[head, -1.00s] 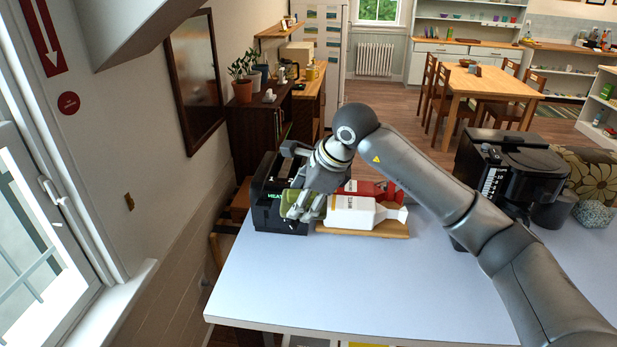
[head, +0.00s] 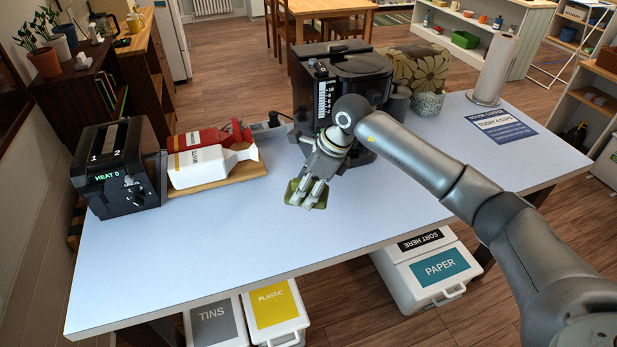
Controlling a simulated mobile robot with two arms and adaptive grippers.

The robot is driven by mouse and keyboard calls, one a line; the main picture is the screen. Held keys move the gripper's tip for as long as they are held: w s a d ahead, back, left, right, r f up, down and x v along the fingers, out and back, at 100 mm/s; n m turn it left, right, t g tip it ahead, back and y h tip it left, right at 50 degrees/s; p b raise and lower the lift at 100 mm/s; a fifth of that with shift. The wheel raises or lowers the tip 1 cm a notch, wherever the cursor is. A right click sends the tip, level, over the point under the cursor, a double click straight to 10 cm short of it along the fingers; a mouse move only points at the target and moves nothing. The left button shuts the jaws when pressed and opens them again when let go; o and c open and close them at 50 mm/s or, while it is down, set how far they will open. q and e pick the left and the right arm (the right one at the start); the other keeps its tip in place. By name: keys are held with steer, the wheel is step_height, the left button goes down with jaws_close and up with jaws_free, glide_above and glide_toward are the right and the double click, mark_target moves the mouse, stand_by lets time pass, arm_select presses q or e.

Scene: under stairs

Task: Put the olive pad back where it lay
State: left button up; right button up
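The olive pad (head: 293,192) is a small green slab, partly hidden behind the fingers of my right gripper (head: 307,197). The gripper is shut on it and points down over the pale blue table top (head: 230,231), in front of the black coffee machine (head: 343,82). I cannot tell whether the pad touches the table. A black toaster (head: 119,168) stands at the table's left end, its display reading HEAT 0. My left gripper is not in view.
A white carton (head: 205,167) and a red carton (head: 205,138) lie on a wooden board (head: 218,183) beside the toaster. A patterned cushion (head: 416,69), paper towel roll (head: 494,68) and printed sign (head: 501,126) are at the right. The table's front middle is clear.

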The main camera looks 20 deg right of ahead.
step_height(320, 180, down, 9)
steer(key=b, duration=0.4)
steer(key=shift+a, duration=0.1)
steer(key=shift+f+b, duration=0.65)
steer(key=shift+f, duration=0.2)
steer(key=o, duration=1.4)
steer(key=shift+r+p, duration=2.45)
steer(key=shift+r, duration=2.15)
